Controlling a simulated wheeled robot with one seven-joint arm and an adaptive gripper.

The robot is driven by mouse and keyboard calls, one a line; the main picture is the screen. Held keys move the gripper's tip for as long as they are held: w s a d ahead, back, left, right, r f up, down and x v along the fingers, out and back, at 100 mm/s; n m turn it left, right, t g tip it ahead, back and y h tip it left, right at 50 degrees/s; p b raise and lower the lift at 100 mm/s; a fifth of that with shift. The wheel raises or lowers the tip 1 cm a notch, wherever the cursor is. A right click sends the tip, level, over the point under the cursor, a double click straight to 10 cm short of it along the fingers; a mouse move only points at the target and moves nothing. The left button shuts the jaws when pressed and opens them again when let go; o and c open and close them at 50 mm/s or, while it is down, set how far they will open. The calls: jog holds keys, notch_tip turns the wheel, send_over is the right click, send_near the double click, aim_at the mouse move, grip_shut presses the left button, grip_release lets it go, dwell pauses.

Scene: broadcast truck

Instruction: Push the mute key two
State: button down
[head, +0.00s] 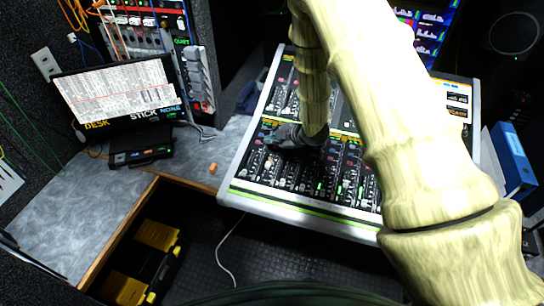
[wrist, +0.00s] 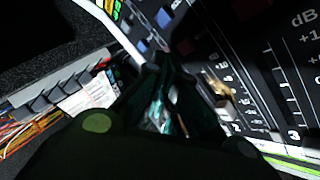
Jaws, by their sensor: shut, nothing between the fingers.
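The mixing console (head: 239,190) is a sloped black panel in a light frame, covered with faders, knobs and small keys. My gripper (head: 270,140) is shut and empty, low over the console's left part; I cannot tell whether it touches. In the wrist view my fingertips (wrist: 165,62) are together, close to the panel. No readable label shows which key is mute key two.
A strip of grey keys (head: 197,75) stands on the rack left of the console. A screen (head: 117,90), a small black box (head: 140,148) and an orange block (head: 213,168) are on the grey desk (head: 80,225). A blue binder (head: 513,157) stands at right.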

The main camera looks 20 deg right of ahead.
aim_at(273, 153)
dwell(0.3)
jog(key=shift+f+b, duration=0.35)
jog(key=shift+f, duration=0.1)
jog(key=shift+w+f+b, duration=0.1)
jog(key=shift+f+b, duration=0.25)
jog(key=shift+f, duration=0.05)
dwell(0.9)
jog(key=shift+r, duration=0.15)
jog(key=shift+r+p, duration=0.5)
jog(key=shift+r, duration=0.25)
jog(key=shift+r, duration=0.1)
jog(key=r+p, duration=0.1)
jog(key=r, duration=0.1)
jog(key=r+p, duration=0.1)
jog(key=r, duration=0.1)
jog(key=s+r+p, duration=0.1)
jog(key=shift+a+r, duration=0.3)
jog(key=shift+r, duration=0.1)
jog(key=shift+f, duration=0.1)
dwell(0.8)
